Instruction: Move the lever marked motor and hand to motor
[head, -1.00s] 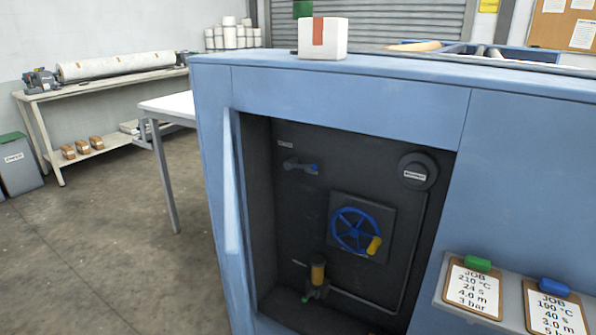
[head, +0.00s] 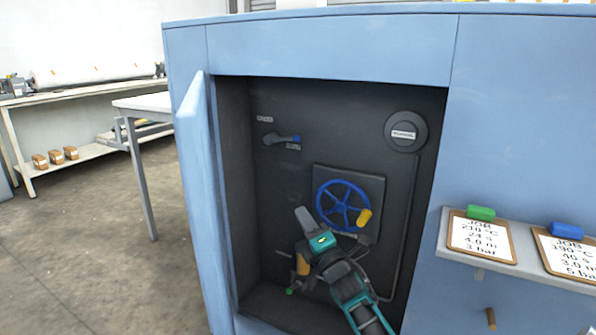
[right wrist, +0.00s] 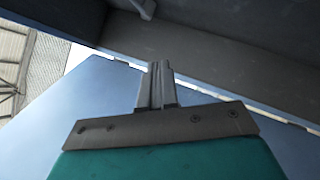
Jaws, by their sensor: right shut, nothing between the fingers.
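The lettering is too small to read. My right gripper (head: 304,218) is in front of the recess, below and right of the lever and apart from it. Its fingers are together and empty; the right wrist view shows them closed too (right wrist: 158,85). My left gripper is in neither current view.
A blue handwheel (head: 342,205) with a yellow knob is just right of my right gripper. The open cabinet door (head: 195,200) stands along the recess's left edge. Clipboards (head: 481,240) sit on a shelf at right.

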